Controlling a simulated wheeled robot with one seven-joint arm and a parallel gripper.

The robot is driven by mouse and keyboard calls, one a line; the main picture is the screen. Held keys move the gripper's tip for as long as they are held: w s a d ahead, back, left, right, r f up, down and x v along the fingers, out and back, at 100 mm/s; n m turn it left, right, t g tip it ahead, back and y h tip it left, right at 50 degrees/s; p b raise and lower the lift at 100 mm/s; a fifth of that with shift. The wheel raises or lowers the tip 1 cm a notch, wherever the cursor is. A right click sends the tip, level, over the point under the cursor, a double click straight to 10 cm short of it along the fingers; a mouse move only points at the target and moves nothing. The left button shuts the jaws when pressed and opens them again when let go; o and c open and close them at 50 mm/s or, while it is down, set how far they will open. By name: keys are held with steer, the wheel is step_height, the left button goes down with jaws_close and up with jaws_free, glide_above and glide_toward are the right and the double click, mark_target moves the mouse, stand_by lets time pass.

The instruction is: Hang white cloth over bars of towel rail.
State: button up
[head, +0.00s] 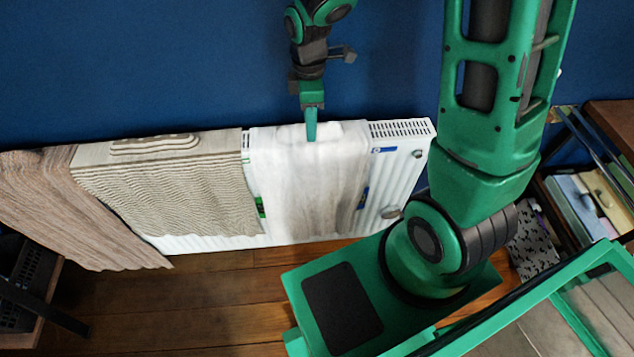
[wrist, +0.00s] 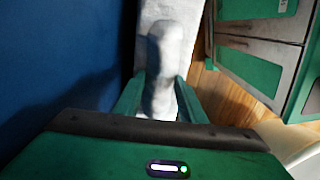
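The white cloth (head: 307,190) hangs down the front of a white radiator (head: 400,185) below the blue wall, with its upper part over the radiator's top. Separate towel-rail bars cannot be made out. My gripper (head: 311,138) points down at the cloth's top edge, its tip touching or very near it. In the wrist view, the two green fingers (wrist: 160,92) stand apart on either side of a raised, bunched fold of the cloth (wrist: 166,45). Whether they pinch the fold cannot be told. The cloth's back side is hidden.
A wavy, beige-striped cloth (head: 180,185) drapes over the radiator to the left, close beside the white cloth. A brown wood-patterned sheet (head: 75,215) lies further left. Shelves with boxes (head: 590,200) stand at the right. Wooden floor (head: 200,295) shows in front.

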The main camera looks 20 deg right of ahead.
jaws_close()
steer(key=shift+w+r, duration=0.1)
steer(key=shift+r, duration=0.3)
stand_by(0.4)
steer(key=shift+r, duration=3.5)
